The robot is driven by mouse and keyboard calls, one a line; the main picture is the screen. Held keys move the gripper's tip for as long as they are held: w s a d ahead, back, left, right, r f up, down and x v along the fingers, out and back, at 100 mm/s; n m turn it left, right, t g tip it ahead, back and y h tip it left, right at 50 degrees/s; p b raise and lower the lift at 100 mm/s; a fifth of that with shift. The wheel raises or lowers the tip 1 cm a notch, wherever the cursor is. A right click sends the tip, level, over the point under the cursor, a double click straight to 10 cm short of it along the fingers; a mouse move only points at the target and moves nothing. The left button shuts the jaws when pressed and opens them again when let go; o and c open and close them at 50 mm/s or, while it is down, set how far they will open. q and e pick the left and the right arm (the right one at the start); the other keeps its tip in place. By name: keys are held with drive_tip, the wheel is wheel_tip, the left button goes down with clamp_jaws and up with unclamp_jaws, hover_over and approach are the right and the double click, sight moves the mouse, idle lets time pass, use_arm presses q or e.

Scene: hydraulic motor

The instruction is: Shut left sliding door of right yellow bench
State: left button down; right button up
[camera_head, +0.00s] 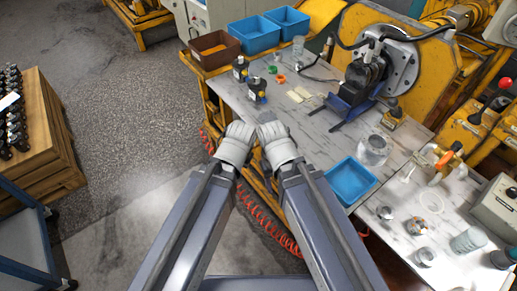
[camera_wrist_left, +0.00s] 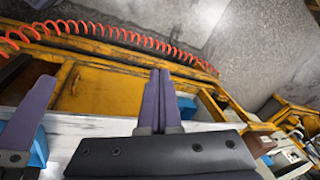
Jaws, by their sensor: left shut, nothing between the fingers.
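The yellow bench (camera_head: 209,105) stands under the worktop in the head view, mostly hidden by my arms. In the left wrist view its yellow front shows with a flat yellow panel (camera_wrist_left: 105,93) between rails. I cannot tell which sliding door this is, or how far it is open. My left gripper (camera_head: 240,127) is at the bench's front edge; in the left wrist view its purple fingers (camera_wrist_left: 161,88) are together and empty, beside the panel. My right gripper (camera_head: 269,119) is close beside it; its fingertips are hidden in the head view. A purple finger also shows at the wrist view's left edge.
A red coiled hose (camera_head: 270,222) runs along the bench front. The worktop (camera_head: 312,148) carries a motor on a stand (camera_head: 365,80), small bottles (camera_head: 257,88) and a blue tray (camera_head: 350,181). A wooden crate (camera_head: 45,130) stands at left. The floor (camera_head: 130,110) between is clear.

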use_arm(q)
drive_tip(key=w+d+f+m+t+h+b, duration=0.2)
drive_tip(key=w+f+m+t+b, duration=0.4)
drive_tip(key=b, duration=1.2)
drive_tip(key=w+d+f+m+t+h+b, duration=0.2)
drive_tip(key=w+d+f+m+t+b, duration=0.2)
drive_tip(key=f+b, duration=1.1)
drive_tip(key=w+m+t+b, duration=0.3)
drive_tip(key=w, duration=0.3)
drive_tip(key=shift+w+f, duration=0.15)
